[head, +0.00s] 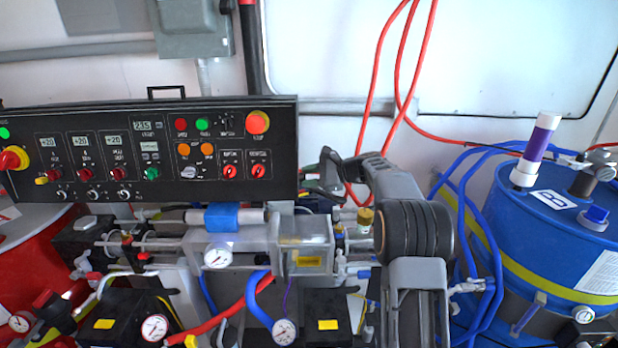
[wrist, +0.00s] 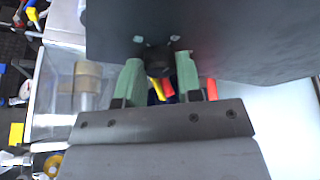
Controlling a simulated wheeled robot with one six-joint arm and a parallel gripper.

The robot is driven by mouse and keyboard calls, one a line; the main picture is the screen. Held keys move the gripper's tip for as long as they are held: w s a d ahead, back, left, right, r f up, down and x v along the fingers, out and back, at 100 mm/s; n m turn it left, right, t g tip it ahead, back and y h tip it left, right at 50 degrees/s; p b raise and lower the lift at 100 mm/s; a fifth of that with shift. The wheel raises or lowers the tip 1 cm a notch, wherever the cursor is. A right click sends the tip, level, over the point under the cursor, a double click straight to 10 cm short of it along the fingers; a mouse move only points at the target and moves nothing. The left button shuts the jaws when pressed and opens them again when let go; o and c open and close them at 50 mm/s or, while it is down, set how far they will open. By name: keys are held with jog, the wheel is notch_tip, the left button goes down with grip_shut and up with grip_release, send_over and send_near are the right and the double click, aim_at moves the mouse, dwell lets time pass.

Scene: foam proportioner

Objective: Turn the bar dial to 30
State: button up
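The dark control panel (head: 222,140) carries several dials and knobs. They include a pale bar-shaped knob (head: 188,172) at the lower middle and two red knobs (head: 230,171) to its right. The markings are too small to read, so I cannot tell which is the bar dial or its setting. My gripper (head: 322,176) is just right of the panel's right edge. In the wrist view its two green fingers (wrist: 159,80) are apart. A dark rounded piece (wrist: 158,60) shows between them; I cannot tell whether they touch it.
A dark panel surface (wrist: 230,40) fills the top of the wrist view, close to the fingers. Below the control panel are a clear box (head: 304,246), pressure gauges (head: 217,256) and hoses. A blue drum (head: 555,220) stands at right. Red hoses hang behind my arm.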

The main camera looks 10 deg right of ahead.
jog(key=c, duration=0.4)
jog(key=n+t+b, duration=0.1)
jog(key=n+b, duration=0.2)
jog(key=b, duration=0.3)
jog(key=n+t+y+b, duration=0.1)
jog(key=n+b, duration=0.2)
jog(key=b, duration=0.4)
jog(key=f+n+t+y+b, duration=0.1)
jog(key=n+t+b, duration=0.1)
jog(key=b, duration=0.5)
jog(key=shift+s+n, duration=0.15)
jog(key=shift+n, duration=0.75)
jog(key=shift+b, duration=0.3)
jog(key=o, duration=0.9)
jog(key=shift+y, duration=0.3)
jog(key=v, duration=1.3)
jog(key=shift+s+d+r+p, duration=0.15)
jog(key=shift+s+d+p, duration=0.1)
jog(key=shift+d+p, duration=0.1)
